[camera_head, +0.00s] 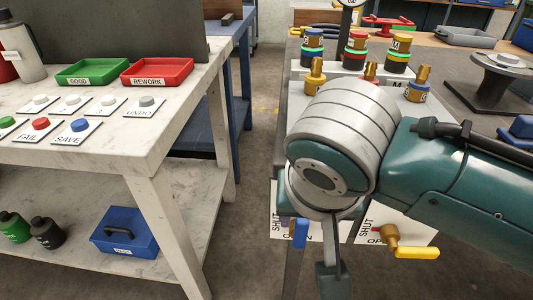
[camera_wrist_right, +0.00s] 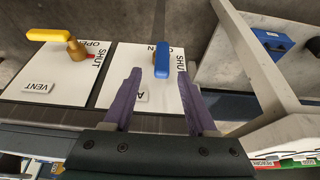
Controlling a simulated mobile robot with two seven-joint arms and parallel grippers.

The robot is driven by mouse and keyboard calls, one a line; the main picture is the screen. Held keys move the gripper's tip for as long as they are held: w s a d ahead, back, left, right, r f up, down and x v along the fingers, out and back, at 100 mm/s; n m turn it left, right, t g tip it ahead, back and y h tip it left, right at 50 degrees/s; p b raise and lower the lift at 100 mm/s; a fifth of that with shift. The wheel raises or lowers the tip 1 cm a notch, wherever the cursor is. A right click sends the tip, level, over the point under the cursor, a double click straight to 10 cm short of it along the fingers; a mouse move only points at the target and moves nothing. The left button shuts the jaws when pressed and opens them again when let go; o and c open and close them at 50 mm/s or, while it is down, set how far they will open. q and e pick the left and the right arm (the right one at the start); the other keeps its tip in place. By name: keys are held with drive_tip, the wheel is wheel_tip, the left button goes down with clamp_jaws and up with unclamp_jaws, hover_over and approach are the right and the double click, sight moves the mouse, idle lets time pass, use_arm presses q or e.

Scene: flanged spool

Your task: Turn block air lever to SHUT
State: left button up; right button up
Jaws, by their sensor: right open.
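The blue lever (camera_head: 300,232) is on a white plate (camera_head: 277,213) marked SHUT and OPEN, on the front of the right-hand bench. Its handle hangs down over the OPEN word in the head view. In the right wrist view, the blue lever (camera_wrist_right: 161,60) stands between the tips of my right gripper (camera_wrist_right: 159,73). The purple fingers are open, with a gap on both sides of the handle. One finger partly covers the plate's name tag, so only an "A" reads. In the head view my right wrist hides most of the gripper. My left gripper is not in view.
A yellow lever (camera_head: 415,252) is on the neighbouring plate, marked VENT in the wrist view. Several coloured fittings (camera_head: 355,50) stand on the bench above. A white table (camera_head: 165,140) with trays and buttons is at left, with a floor gap between.

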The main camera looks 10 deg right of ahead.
sight(303, 224)
drive_tip(key=b+x, duration=0.2)
drive_tip(key=x, duration=0.3)
drive_tip(key=shift+a+f, duration=0.1)
drive_tip(key=shift+f, duration=0.05)
drive_tip(key=shift+c, duration=0.9)
clamp_jaws()
idle(0.4)
